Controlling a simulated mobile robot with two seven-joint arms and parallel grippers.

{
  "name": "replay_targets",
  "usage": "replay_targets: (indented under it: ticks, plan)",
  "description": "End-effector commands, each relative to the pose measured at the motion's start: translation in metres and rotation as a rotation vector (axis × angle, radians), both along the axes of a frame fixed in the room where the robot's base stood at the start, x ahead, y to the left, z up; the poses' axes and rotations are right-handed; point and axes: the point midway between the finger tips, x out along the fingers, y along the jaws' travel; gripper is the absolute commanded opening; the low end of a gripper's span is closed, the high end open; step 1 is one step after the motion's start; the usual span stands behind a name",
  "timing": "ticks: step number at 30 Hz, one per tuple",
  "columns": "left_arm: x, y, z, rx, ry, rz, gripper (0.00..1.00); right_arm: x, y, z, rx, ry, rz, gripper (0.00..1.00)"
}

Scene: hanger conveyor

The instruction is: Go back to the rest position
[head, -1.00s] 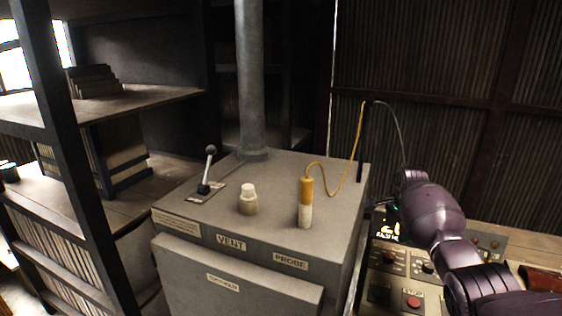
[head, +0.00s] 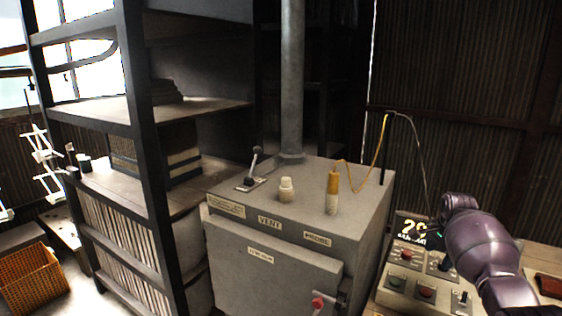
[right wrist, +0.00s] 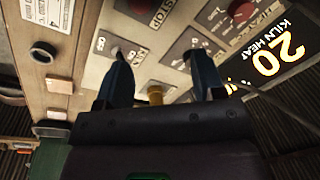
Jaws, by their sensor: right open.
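My right gripper (right wrist: 160,65) is open in the right wrist view, its two dark fingers apart with nothing held between them. Behind the fingers is the control panel (right wrist: 165,20) with its knobs, switches and labels. A small yellow-brown knob (right wrist: 156,94) shows between the fingers, lower down. In the head view my purple right arm reaches in from the right over the control panel (head: 398,280), and its fingers are hard to make out. My left gripper is not in view.
A grey kiln box (head: 255,225) with a lever (head: 254,165), white vent plug (head: 286,190) and yellow-handled probe (head: 332,192) stands left of the panel. A display (head: 412,228) reads 20. Shelves (head: 150,150), a wicker basket (head: 30,278) and white hangers (head: 42,165) are at left.

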Motion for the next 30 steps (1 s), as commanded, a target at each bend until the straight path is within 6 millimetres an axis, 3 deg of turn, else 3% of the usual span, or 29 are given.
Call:
replay_targets:
  ticks: [5, 9, 14, 20, 30]
  plan:
    - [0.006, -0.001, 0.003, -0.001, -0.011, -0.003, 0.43, 0.038, -0.003, 0.037, -0.141, -0.238, 0.232, 0.63]
    - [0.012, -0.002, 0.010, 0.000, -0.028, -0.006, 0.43, 0.067, 0.010, 0.079, -0.311, -0.442, 0.429, 0.63]
    - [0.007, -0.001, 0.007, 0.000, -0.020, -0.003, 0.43, 0.074, 0.030, 0.094, -0.537, -0.625, 0.656, 0.63]
    - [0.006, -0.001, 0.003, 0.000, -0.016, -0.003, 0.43, 0.048, 0.066, 0.075, -0.805, -0.787, 0.907, 0.63]
    - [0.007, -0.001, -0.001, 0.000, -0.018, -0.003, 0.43, -0.047, 0.123, 0.008, -1.068, -0.935, 1.155, 0.63]
